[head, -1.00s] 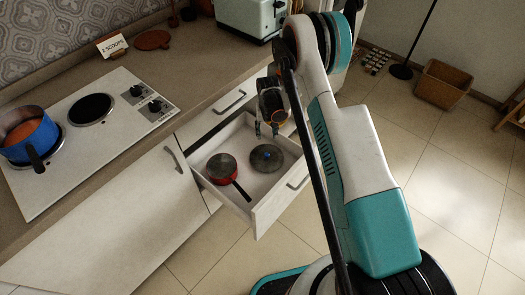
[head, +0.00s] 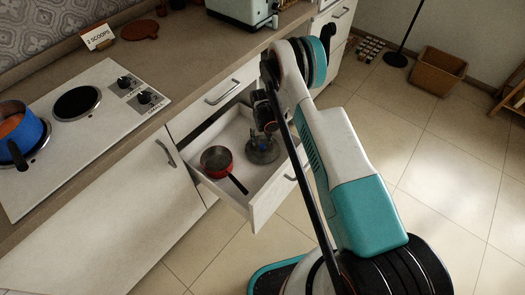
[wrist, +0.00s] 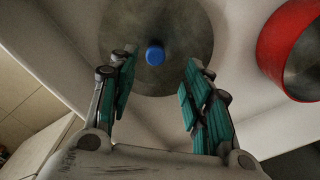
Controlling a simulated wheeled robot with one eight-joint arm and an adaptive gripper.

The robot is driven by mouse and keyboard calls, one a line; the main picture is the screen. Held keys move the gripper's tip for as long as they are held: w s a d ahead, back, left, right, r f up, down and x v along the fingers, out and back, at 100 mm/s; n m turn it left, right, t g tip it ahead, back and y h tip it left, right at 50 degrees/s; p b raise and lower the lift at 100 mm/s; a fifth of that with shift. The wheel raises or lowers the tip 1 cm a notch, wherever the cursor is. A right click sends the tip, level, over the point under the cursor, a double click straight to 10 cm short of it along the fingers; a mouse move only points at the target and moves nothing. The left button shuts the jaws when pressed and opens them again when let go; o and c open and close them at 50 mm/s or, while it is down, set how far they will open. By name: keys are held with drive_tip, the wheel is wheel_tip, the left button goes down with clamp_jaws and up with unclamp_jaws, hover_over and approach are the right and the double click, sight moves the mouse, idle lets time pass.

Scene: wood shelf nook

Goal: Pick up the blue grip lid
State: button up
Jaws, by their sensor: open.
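The lid is a grey disc (wrist: 190,28) with a small blue grip knob (wrist: 155,54) at its middle. It lies in the open drawer (head: 222,188), beside the red pan. In the head view the lid (head: 263,156) is partly hidden by my gripper. My gripper (wrist: 158,80) is open and empty above the lid. In the wrist view its two teal-padded fingers stand apart, and the blue knob shows between and just beyond their tips. I cannot tell the exact height of the fingertips over the knob.
A red pan (head: 216,160) with a dark handle sits in the drawer, left of the lid; it also shows in the wrist view (wrist: 277,45). Drawer walls surround both. Above is the counter with a cooktop (head: 98,115) and a blue pot (head: 22,133).

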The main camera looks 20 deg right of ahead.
sight(263, 146)
drive_tip(key=f, duration=0.1)
drive_tip(key=f+b, duration=0.1)
drive_tip(key=f, duration=0.1)
drive_tip(key=f+b, duration=0.1)
drive_tip(key=f, duration=0.1)
drive_tip(key=shift+s+d, duration=0.1)
drive_tip(key=shift+d, duration=0.2)
drive_tip(key=shift+r, duration=0.1)
clamp_jaws()
